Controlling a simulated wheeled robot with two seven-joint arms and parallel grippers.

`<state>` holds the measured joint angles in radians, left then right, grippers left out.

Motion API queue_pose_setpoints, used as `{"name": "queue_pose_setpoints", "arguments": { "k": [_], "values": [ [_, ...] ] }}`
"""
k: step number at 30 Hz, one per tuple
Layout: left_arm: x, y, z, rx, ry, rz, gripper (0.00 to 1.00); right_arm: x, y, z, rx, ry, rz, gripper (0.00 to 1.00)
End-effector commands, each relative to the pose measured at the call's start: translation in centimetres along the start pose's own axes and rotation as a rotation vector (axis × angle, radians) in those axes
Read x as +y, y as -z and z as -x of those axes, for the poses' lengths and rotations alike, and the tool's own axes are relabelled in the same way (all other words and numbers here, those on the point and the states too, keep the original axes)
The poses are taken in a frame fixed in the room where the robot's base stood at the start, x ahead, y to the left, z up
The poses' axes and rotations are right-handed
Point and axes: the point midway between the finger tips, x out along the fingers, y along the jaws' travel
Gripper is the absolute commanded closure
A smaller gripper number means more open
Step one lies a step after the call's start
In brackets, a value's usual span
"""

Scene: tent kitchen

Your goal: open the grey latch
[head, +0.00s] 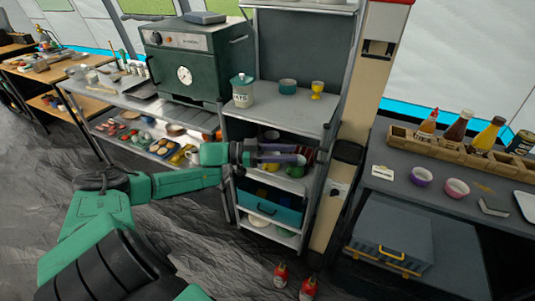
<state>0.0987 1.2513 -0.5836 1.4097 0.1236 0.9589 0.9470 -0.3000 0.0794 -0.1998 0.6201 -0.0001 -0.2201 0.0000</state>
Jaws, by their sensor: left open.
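I cannot identify the grey latch with certainty. A small light grey fitting (338,189) sits on the beige post (357,110), below a black box (347,152). My left gripper (302,155) reaches in from the left, in front of the shelf unit and just left of the post. Its two purple-grey fingers are apart and point right toward the post. No held object shows between them. Whether the fingertips touch anything is unclear. My right gripper is out of view.
The metal shelf unit (285,112) holds a canister (243,92), cups and a teal bin (268,209). A green oven (187,60) stands left. The right table (440,188) carries bottles and bowls, with a grey case (392,232) below. Red bottles (281,275) stand on the floor.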

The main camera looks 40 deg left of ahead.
Motion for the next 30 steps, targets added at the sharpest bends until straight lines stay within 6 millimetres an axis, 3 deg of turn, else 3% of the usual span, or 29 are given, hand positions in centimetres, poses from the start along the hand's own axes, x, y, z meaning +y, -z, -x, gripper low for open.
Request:
{"name": "queue_pose_setpoints", "arguments": {
  "k": [3, 9, 26, 28, 30],
  "values": [
    [0.0, -0.1, 3.4, -0.010, 0.000, 0.002, 0.58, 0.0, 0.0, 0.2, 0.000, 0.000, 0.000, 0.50],
    [-0.1, 0.1, 6.5, -0.003, 0.000, 0.000, 0.58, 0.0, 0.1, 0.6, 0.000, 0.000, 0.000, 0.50],
    [-0.1, 0.0, 6.8, 0.001, 0.000, -0.001, 0.58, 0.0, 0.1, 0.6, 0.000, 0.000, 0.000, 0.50],
    [-0.5, -0.7, 6.9, -0.005, 0.024, -0.004, 0.58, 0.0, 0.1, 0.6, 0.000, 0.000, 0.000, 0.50],
    [-1.5, -3.0, 7.4, -0.025, 0.100, -0.014, 0.58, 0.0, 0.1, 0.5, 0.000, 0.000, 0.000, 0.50]
  ]
}}
